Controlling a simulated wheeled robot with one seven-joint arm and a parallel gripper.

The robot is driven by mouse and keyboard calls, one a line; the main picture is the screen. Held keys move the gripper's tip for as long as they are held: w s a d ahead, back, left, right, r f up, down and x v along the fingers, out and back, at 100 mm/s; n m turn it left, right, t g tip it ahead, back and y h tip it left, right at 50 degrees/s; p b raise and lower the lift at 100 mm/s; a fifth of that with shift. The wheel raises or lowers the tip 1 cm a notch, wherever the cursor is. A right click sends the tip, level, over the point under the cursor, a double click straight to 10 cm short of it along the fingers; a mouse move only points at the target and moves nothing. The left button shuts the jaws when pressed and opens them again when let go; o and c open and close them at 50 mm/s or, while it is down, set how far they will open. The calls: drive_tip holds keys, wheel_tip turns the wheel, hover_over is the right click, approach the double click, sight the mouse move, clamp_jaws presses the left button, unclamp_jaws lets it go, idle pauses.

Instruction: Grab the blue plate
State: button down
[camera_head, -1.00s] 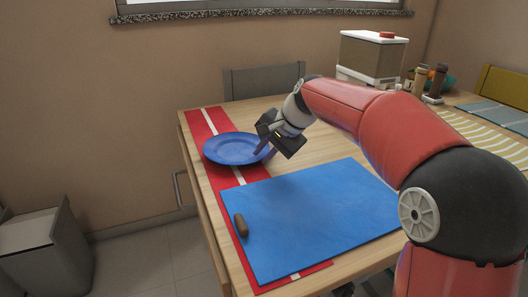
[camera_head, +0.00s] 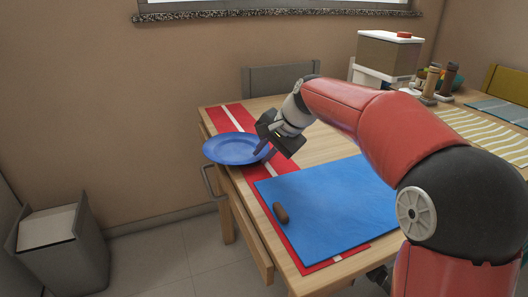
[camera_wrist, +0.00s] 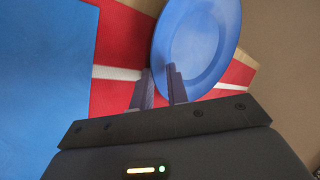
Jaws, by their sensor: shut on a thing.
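The blue plate (camera_head: 236,149) is round and roughly level, with its left part out past the table's left edge in the head view. My gripper (camera_head: 264,150) is shut on the plate's right rim. In the wrist view the plate (camera_wrist: 200,45) shows with its rim at the two dark fingers of my gripper (camera_wrist: 160,88). The plate looks lifted a little off the table, though the gap beneath it is hard to judge.
A red runner with a white stripe (camera_head: 228,120) and a blue mat (camera_head: 330,205) lie on the wooden table (camera_head: 325,145). A brown object (camera_head: 281,213) rests on the mat. A chair (camera_head: 280,78) stands behind, a bin (camera_head: 65,250) at left. A container (camera_head: 385,58) stands at back right.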

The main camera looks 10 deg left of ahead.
drive_tip(key=c, duration=1.3)
unclamp_jaws()
drive_tip(key=shift+f, duration=0.2)
drive_tip(key=shift+d, duration=0.1)
drive_tip(key=v, duration=0.8)
drive_tip(key=shift+a, duration=0.35)
drive_tip(key=shift+r, duration=0.15)
